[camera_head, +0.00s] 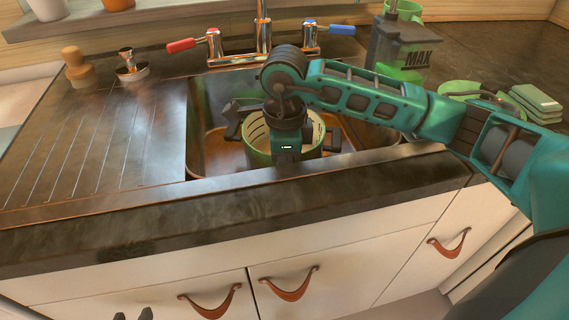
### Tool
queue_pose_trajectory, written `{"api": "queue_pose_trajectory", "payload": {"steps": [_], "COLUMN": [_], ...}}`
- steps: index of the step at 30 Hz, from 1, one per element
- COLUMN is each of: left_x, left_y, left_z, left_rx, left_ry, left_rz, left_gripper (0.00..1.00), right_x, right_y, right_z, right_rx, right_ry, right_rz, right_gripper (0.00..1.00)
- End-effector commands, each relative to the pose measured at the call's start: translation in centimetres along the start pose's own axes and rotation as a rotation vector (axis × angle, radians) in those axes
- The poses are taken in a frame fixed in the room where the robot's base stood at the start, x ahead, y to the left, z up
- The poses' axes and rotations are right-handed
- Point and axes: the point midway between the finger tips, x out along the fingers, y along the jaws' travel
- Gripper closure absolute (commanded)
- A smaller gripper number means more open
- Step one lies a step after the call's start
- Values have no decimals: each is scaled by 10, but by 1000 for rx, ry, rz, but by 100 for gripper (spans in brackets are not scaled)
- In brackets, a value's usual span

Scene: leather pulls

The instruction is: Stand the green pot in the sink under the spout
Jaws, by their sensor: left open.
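The green pot (258,150), with a pale inside, stands in the sink (205,140), in front of the tap's chrome spout (263,25). My right arm reaches in from the right and its gripper (286,145) is over the pot, covering part of its rim and inside. Its fingertips are hidden, so I cannot tell whether it is shut on the pot. My left gripper (133,314) shows only as two dark fingertips at the bottom left edge. They are apart and empty, in front of the cabinet and far from the pot.
Red (181,45) and blue (342,29) tap levers flank the spout. A dark container marked MAX (400,45), a green plate (460,90) and green sponges (536,103) stand on the right. A wooden knobbed object (78,66) stands back left. The drainer (100,140) is clear.

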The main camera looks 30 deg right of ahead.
Motion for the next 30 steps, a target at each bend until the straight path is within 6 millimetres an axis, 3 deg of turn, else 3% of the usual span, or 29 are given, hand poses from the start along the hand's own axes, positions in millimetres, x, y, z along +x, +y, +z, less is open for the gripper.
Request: {"api": "queue_pose_trajectory", "payload": {"steps": [11,12,20,30], "left_x": [1,2,1,-2], "left_y": [1,1,1,1], "left_z": [7,7,7,3], "left_rx": [-2,-2,-2,-2], "left_ry": [-7,-8,-10,-9], "left_rz": [1,1,1,1], "left_gripper": [57,57,57,57], "right_x": [5,7,6,-1], "right_y": [-1,0,0,0], "right_z": [1,0,0,0], "right_rx": [0,-1,-1,-1], "right_ry": [-4,-2,-1,-2], "right_rz": [-6,-2,-2,-3], "right_gripper": [100,84,59,59]}}
